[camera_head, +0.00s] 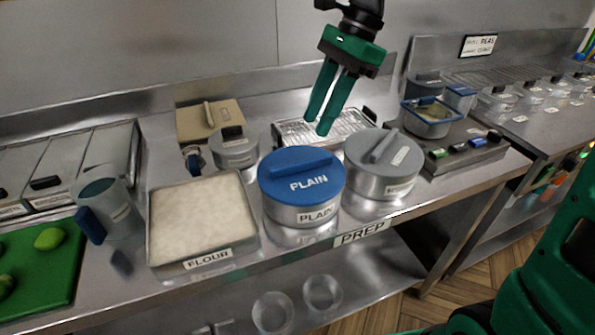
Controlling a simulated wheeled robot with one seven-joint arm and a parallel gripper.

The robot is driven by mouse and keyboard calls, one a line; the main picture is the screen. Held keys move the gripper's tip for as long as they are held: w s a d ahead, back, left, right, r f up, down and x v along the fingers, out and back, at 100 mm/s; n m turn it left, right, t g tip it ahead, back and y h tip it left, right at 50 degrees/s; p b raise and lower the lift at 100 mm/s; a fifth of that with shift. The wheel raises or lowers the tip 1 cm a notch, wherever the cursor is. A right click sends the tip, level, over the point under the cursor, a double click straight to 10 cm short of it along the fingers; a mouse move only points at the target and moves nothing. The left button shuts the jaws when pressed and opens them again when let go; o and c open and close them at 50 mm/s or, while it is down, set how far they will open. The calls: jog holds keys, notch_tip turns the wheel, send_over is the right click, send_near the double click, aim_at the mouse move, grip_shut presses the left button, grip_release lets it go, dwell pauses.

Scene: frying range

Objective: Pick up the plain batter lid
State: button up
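The plain batter lid (301,172) is a round blue lid with a raised bar handle and white PLAIN lettering. It sits on a round metal pot (312,213), also labelled PLAIN, near the front edge of the prep counter. My gripper (318,122) has green fingers pointing down, above and behind the lid. The fingers are apart with a narrow gap, and nothing shows between them. They do not touch the lid.
A grey-lidded pot (384,165) stands close on the right of the blue lid. A flour tray (204,220) lies to its left, and a smaller grey-lidded pot (234,148) behind left. A metal rack tray (299,133) lies behind.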

aim_at(301, 161)
jog(key=shift+x, duration=4.8)
jog(key=shift+d+f, duration=0.15)
grip_shut()
